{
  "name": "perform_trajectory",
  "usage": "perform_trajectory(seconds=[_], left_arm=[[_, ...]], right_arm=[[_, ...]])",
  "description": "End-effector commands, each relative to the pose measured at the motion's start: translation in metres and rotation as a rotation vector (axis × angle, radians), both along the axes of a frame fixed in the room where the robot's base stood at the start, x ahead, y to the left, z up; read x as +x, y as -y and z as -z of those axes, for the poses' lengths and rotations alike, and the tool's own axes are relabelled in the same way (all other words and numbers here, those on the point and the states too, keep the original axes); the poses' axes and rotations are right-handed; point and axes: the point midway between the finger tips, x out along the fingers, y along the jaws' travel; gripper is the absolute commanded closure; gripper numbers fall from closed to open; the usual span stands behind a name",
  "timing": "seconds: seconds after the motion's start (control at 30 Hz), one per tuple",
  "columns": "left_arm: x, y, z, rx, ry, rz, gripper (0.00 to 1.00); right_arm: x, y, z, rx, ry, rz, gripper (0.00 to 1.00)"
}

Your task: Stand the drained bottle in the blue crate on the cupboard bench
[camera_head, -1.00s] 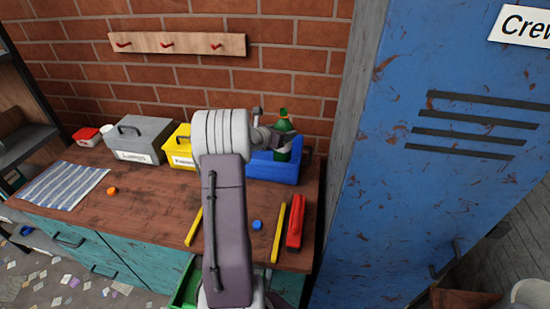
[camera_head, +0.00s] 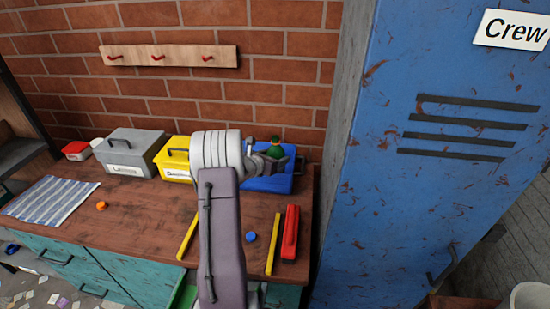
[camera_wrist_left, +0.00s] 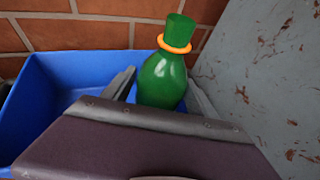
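The green bottle (camera_head: 275,148) stands roughly upright in the blue crate (camera_head: 262,184), its base hidden. In the left wrist view the bottle (camera_wrist_left: 163,82) has an orange ring round its neck, and the crate (camera_wrist_left: 35,105) spreads to its left. My left gripper (camera_head: 274,156) is at the crate, with one finger on each side of the bottle. In the left wrist view a narrow blue gap shows between the left finger and the bottle, so the gripper (camera_wrist_left: 162,85) looks open around it. My right gripper is not in view.
A yellow box (camera_head: 174,170) and grey box (camera_head: 133,152) stand left of the crate. A red tool (camera_head: 290,232), yellow bars (camera_head: 273,245) and a blue cap (camera_head: 251,237) lie in front on the bench (camera_head: 130,212). A blue locker (camera_head: 430,200) rises at the right.

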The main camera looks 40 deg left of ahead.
Motion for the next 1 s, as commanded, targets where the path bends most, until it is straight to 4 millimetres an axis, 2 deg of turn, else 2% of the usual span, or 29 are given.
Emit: perform_trajectory(seconds=[0.43,0.8,1.0], left_arm=[[-0.003,0.0,-0.005,-0.001,0.0,-0.001,0.22],[-0.079,0.008,-0.036,0.002,0.002,-0.004,0.22],[-0.106,0.011,-0.047,0.001,0.001,-0.002,0.22]], right_arm=[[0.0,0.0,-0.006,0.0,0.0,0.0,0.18],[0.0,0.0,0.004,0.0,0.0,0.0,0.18],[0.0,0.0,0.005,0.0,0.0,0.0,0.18]])
